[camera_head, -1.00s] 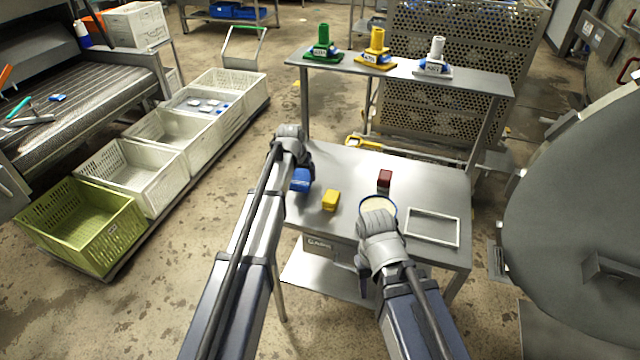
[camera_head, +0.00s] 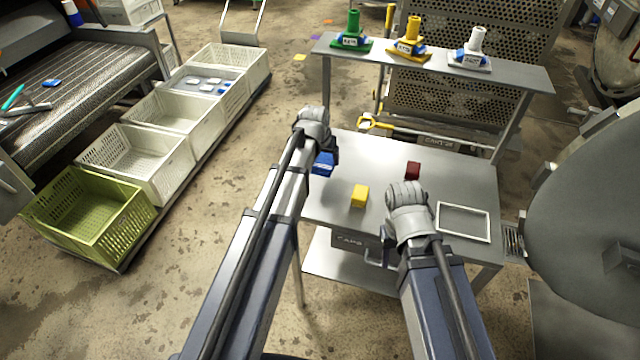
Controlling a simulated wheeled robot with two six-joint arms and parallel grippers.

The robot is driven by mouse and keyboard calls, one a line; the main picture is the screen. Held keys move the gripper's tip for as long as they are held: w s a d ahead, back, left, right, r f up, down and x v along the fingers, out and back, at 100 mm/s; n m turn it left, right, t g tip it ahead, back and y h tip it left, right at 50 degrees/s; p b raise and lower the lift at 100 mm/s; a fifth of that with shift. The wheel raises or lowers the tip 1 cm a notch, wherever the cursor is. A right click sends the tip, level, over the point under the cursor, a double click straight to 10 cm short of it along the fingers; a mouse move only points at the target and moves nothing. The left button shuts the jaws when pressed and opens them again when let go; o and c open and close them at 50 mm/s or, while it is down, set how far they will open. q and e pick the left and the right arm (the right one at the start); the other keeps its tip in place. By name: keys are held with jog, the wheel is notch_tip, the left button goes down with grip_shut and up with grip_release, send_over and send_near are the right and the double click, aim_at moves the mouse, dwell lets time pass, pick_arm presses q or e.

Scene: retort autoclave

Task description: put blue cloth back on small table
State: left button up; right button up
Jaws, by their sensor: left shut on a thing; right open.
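A blue cloth (camera_head: 322,165), which looks like a small folded block, is at the left edge of the small steel table (camera_head: 335,212). My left gripper (camera_head: 321,149) is over the table's left edge and shut on the blue cloth. The wrist hides its fingertips, and I cannot tell whether the cloth touches the top. My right gripper (camera_head: 406,194) is open above the middle right of the table, its fingers mostly hidden by the hand.
A yellow block (camera_head: 359,196), a dark red block (camera_head: 413,170) and an empty rectangular frame (camera_head: 463,222) lie on the table. A raised shelf (camera_head: 500,78) behind holds green, yellow and white stands. White crates (camera_head: 140,165) and a green crate (camera_head: 95,215) line the left.

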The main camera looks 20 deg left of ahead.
aim_at(321, 167)
pick_arm(q)
jog(key=s+r, duration=0.1)
jog(key=s+r+p, duration=0.1)
jog(key=s, duration=0.3)
jog(key=shift+a+r, duration=0.2)
jog(key=shift+r, duration=0.2)
jog(key=shift+w+f, duration=0.2)
jog(key=shift+f, duration=0.2)
notch_tip(321, 167, down, 10)
jog(key=b, duration=1)
jog(key=shift+r, duration=0.2)
pick_arm(e)
notch_tip(321, 167, down, 8)
jog(key=shift+r, duration=0.2)
pick_arm(q)
jog(key=shift+f, duration=0.15)
jog(key=o, duration=1)
pick_arm(e)
jog(key=shift+f, duration=0.15)
